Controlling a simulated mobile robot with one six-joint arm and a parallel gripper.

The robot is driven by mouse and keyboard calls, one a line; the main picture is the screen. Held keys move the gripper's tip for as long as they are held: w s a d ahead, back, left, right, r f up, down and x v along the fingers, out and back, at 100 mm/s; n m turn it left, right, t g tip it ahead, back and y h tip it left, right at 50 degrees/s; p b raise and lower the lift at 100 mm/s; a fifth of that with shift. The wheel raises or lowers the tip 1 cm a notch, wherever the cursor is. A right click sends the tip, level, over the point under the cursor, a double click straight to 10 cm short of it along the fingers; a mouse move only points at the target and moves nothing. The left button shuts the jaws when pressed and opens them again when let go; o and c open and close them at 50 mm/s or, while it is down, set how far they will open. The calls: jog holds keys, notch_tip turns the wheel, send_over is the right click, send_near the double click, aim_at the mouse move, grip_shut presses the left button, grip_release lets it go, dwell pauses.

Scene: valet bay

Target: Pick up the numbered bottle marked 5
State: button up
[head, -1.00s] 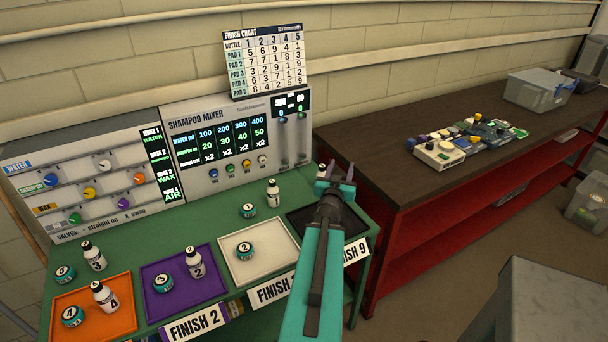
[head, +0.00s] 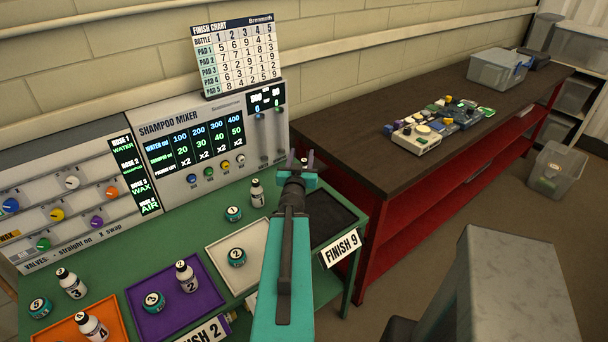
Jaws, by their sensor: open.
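My gripper (head: 302,161) is open at the far right of the green table, above its back edge, with its tips pointing away from the camera. I cannot make out a bottle marked 5. A small white bottle with a black cap (head: 257,194) stands just left of the gripper; its number is too small to read. A small pale patch shows by the gripper's tips, partly hidden, and I cannot tell what it is. Bottles marked 3 (head: 71,284), 2 (head: 187,277) and 4 (head: 91,327) stand toward the left. A round teal pot marked 5 (head: 39,307) sits at far left.
Orange, purple (head: 206,306), white (head: 267,275) and black (head: 346,213) trays line the table's front. The shampoo mixer (head: 215,145) and finish chart (head: 237,55) stand behind. A dark-topped red bench (head: 380,180) adjoins at right; a grey block (head: 505,290) stands in front.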

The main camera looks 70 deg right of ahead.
jog(key=b, duration=0.8)
send_near(304, 164)
jog(key=shift+x, duration=1.95)
jog(key=shift+w+d+b, duration=0.25)
jog(key=shift+d+b, duration=0.3)
jog(key=shift+b, duration=0.2)
jog(key=shift+d, duration=0.25)
jog(key=shift+r, duration=0.1)
jog(key=shift+d+b, duration=0.15)
jog(key=shift+b, duration=0.35)
jog(key=shift+w+d+b, duration=0.15)
jog(key=shift+d+b, duration=0.1)
jog(key=shift+b, duration=0.2)
jog(key=shift+w+d, duration=0.1)
jog(key=shift+d, duration=0.35)
jog(key=shift+p+x, duration=0.5)
jog(key=shift+x, duration=1.55)
